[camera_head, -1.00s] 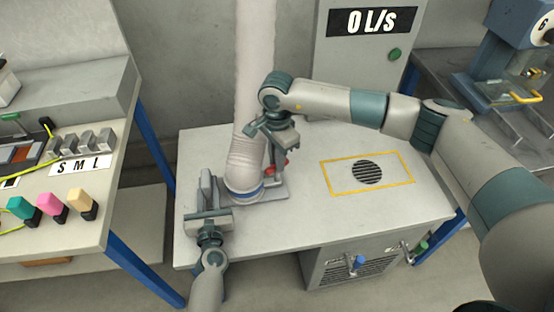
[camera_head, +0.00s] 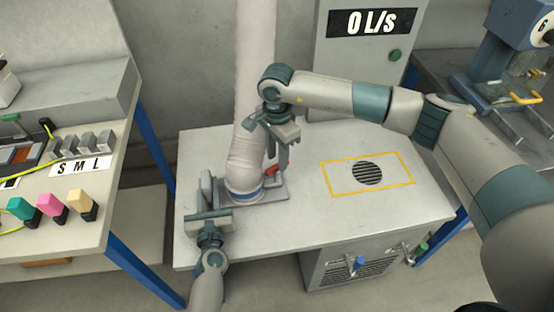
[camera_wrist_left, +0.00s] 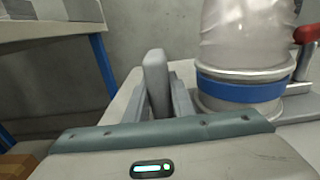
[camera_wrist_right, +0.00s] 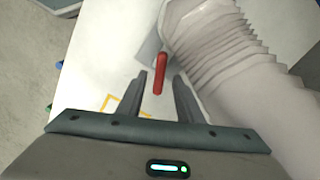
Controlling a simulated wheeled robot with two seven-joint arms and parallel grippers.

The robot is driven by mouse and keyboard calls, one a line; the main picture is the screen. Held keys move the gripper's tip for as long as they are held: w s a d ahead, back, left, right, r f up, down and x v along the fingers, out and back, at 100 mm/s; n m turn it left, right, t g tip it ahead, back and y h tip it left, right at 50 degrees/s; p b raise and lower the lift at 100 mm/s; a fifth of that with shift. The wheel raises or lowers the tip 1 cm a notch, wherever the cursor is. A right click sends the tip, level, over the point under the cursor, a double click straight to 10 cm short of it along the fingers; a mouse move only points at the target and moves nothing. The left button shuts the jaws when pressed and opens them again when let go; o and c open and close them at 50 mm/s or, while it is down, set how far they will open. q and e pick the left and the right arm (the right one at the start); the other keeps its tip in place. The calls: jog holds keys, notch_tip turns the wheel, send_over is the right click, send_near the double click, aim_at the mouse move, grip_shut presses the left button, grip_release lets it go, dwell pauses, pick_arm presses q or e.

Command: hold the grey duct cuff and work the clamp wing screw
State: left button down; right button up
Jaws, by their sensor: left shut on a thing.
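The grey duct cuff (camera_wrist_left: 240,112) with a blue band stands at the foot of the pale duct; in the head view the band (camera_head: 246,195) shows low on the table. My left gripper (camera_head: 207,182) is shut on a grey upright tab (camera_wrist_left: 157,82) just left of the cuff. The red wing screw (camera_wrist_right: 160,74) is on the cuff's right side and shows small in the head view (camera_head: 271,170). My right gripper (camera_wrist_right: 160,78) is open, its fingers pointing toward the screw, one on each side of it in the right wrist view. Contact cannot be told.
The duct (camera_head: 256,80) rises beside my right gripper. A yellow-framed round grille (camera_head: 368,173) lies on the clear right part of the table (camera_head: 310,220). A cabinet (camera_head: 365,55) reading 0 L/s stands behind. A side bench (camera_head: 75,215) is at left.

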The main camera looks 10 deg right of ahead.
notch_tip(320, 180, up, 10)
dwell(0.4)
jog(key=shift+f, duration=0.15)
pick_arm(q)
jog(key=c, duration=1.5)
grip_release()
jog(key=shift+o, duration=0.3)
jog(key=s, duration=1.2)
jog(key=shift+s, duration=0.15)
pick_arm(e)
jog(key=shift+s, duration=0.1)
